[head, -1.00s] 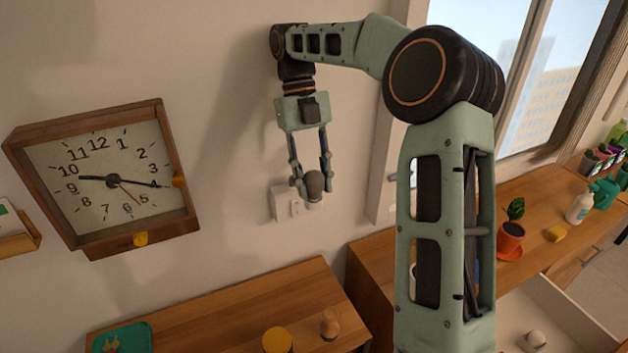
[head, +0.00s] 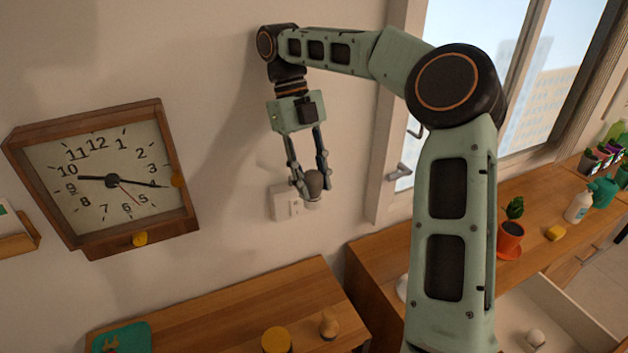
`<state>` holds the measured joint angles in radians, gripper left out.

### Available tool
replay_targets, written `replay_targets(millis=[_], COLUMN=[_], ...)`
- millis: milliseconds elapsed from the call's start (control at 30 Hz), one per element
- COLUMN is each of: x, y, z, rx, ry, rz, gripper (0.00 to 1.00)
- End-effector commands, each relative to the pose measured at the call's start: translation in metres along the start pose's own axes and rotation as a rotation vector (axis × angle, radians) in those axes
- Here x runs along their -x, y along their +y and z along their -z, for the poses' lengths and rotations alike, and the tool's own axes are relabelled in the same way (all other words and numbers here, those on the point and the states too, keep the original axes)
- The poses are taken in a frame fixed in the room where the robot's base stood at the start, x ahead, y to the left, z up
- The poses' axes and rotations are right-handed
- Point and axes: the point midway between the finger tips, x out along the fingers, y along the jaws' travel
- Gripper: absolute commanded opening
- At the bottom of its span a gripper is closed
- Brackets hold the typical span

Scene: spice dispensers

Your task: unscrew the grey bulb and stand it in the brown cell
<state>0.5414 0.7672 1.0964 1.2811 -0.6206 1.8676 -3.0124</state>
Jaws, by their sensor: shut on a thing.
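A brown cell cannot be made out in this view.
A white wall plate (head: 283,203) is behind the bulb. Below, a wooden cabinet top bears a yellow round thing (head: 277,340), a brown bulb-shaped thing (head: 329,323) and a green tray (head: 121,336).

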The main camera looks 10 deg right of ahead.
Motion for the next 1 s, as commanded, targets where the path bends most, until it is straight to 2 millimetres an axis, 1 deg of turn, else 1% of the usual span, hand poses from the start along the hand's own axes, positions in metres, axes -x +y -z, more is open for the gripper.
replay_targets(millis=[33, 100, 367, 1000], x=[0.002, 0.002, 0.005, 0.021], y=[0.001, 0.001, 0.001, 0.0], z=[-0.002, -0.002, -0.002, 0.004], rx=[0.002, 0.001, -0.002, -0.006], ry=[-0.008, -0.009, -0.014, -0.02], rz=[0.002, 0.002, 0.0, 0.0], gripper=[0.13, 0.08, 0.08, 0.08])
